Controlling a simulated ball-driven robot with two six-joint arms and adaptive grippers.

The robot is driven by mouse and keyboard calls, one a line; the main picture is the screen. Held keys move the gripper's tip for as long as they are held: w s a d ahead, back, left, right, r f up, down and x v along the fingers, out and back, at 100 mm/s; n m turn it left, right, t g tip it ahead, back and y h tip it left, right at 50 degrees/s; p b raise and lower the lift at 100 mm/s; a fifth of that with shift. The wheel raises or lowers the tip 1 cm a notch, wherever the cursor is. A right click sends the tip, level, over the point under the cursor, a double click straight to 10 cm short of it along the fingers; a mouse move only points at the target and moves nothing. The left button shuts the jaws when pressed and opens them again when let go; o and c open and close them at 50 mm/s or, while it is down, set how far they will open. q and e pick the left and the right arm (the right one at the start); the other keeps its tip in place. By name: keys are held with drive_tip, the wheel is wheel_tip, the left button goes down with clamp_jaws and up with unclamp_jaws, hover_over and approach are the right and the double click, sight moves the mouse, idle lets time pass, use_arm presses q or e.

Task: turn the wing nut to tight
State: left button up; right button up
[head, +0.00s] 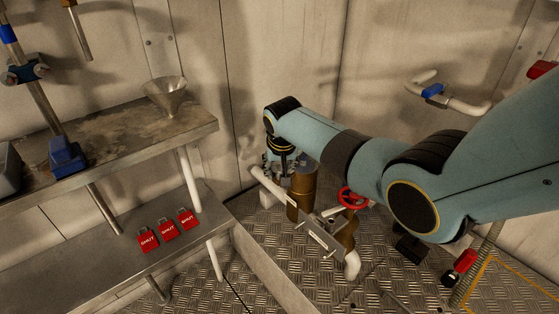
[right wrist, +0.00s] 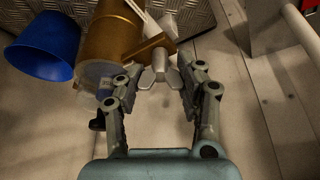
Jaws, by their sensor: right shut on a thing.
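The wing nut (right wrist: 158,62) is pale grey metal with spread wings. In the right wrist view it sits at the side of a brass-coloured cylindrical housing (right wrist: 104,38), by a brass bar. My right gripper (right wrist: 163,76) has one finger on each side of the wing nut and is shut on it. In the head view my right gripper (head: 279,160) points down beside the brass housing (head: 302,190), and I cannot make out the wing nut there. My left gripper is in neither view.
A red handwheel (head: 352,197) and white pipes stand close to the housing, under my right arm. A blue cup-shaped part (right wrist: 45,45) is left of the housing. Red "SHUT" tags (head: 168,229) lie on the lower shelf; a funnel (head: 166,95) is on the upper bench.

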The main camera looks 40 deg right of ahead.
drive_tip(key=m, duration=0.1)
drive_tip(key=m+h, duration=0.1)
drive_tip(key=shift+w+a+r+m, duration=0.1)
drive_tip(key=shift+w+r+m, duration=0.05)
drive_tip(key=shift+m, duration=0.25)
drive_tip(key=m+g, duration=0.1)
drive_tip(key=m, duration=0.1)
drive_tip(key=shift+m+h, duration=0.3)
drive_tip(key=shift+h, duration=0.1)
drive_tip(key=m+b, duration=0.1)
drive_tip(key=m, duration=0.1)
drive_tip(key=m+g+b, duration=0.1)
drive_tip(key=m, duration=0.1)
drive_tip(key=shift+g+h, duration=0.3)
drive_tip(key=shift+m+g+b, duration=0.3)
drive_tip(key=shift+m+b, duration=0.25)
drive_tip(key=shift+m, duration=0.35)
drive_tip(key=shift+w+r+m, duration=0.1)
drive_tip(key=shift+m, duration=0.2)
drive_tip(key=o, duration=1)
drive_tip(key=v, duration=1.1)
drive_tip(key=shift+r, duration=0.35)
